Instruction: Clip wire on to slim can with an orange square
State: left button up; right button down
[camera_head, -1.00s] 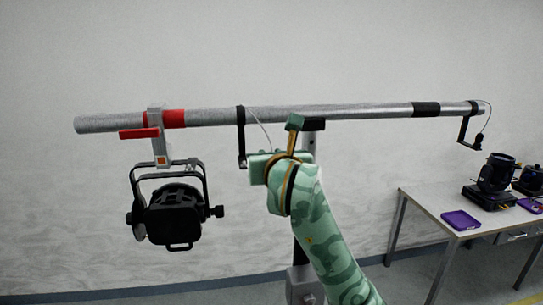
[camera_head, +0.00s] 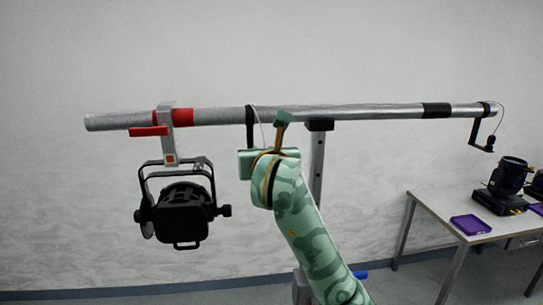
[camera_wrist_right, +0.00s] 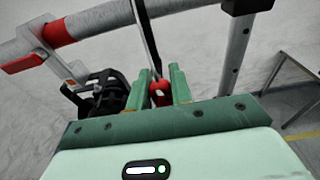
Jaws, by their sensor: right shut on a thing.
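The slim black can (camera_head: 180,213) hangs by a grey clamp with a red handle from the left part of the bar. A small orange square (camera_head: 170,159) marks the clamp. In the right wrist view the can (camera_wrist_right: 107,92) shows beyond my fingers, to the left. My right gripper (camera_wrist_right: 160,88) is shut on a small red piece (camera_wrist_right: 160,93), seemingly the wire's end. A thin wire (camera_head: 258,122) comes down from the bar beside a black hanger (camera_head: 250,128). In the head view my fingers are hidden behind my wrist, right of the can. My left gripper is out of view.
The silver bar (camera_head: 350,113) runs across the view on a grey post (camera_head: 317,165). Another hook with a wire (camera_head: 483,133) hangs at its right end. A table (camera_head: 425,200) with a purple tray (camera_head: 471,225) and black lamps (camera_head: 500,188) stands at right.

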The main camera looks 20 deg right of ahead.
jog(key=b, duration=0.3)
send_over(198, 167)
jog(key=s+d, duration=0.3)
jog(key=d, duration=0.1)
jog(key=shift+w+a+f, duration=0.2)
jog(key=shift+w+a, duration=1.7)
jog(key=shift+w, duration=0.25)
jog(key=shift+f+b, duration=0.3)
jog(key=shift+f, duration=0.05)
dwell(0.5)
jog(key=shift+f+b, duration=0.5)
jog(key=shift+f, duration=0.4)
dwell(1.1)
jog(key=c, duration=1.2)
grip_release()
jog(key=shift+o, duration=0.2)
jog(key=shift+s+a, duration=0.15)
jog(key=shift+s, duration=0.35)
jog(key=b+v, duration=0.3)
jog(key=v, duration=1.2)
jog(key=shift+s, duration=0.15)
